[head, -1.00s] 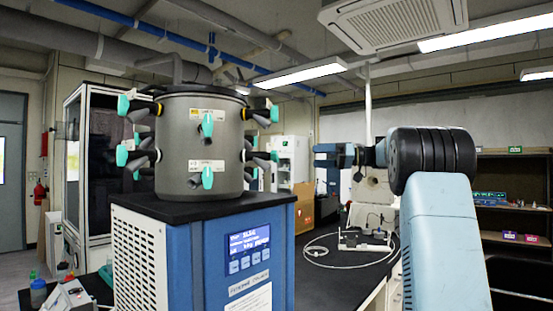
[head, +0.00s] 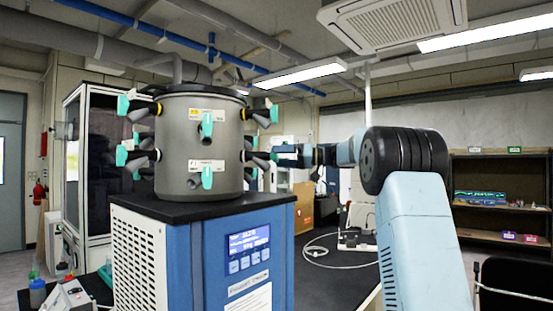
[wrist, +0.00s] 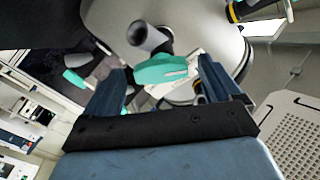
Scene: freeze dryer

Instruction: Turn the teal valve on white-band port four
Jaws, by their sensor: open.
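A grey drum (head: 178,140) carries two rows of black ports with teal valves. One teal valve (wrist: 162,70) lies between the fingers of my gripper (wrist: 163,74) in the wrist view, with a grey port nozzle beside it. I cannot see whether either finger touches it. My gripper (head: 287,155) is open and reaches in from the right, level with the lower row on the drum's right side. Upper ports show yellow bands. The port number and any white band at the valve between my fingers cannot be read.
The drum stands on a blue and white cabinet (head: 243,250) with a lit display. Another teal valve and a yellow-banded port (wrist: 236,12) lie at the upper right of the wrist view. A dark bench (head: 322,272) with tubing is behind on the right.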

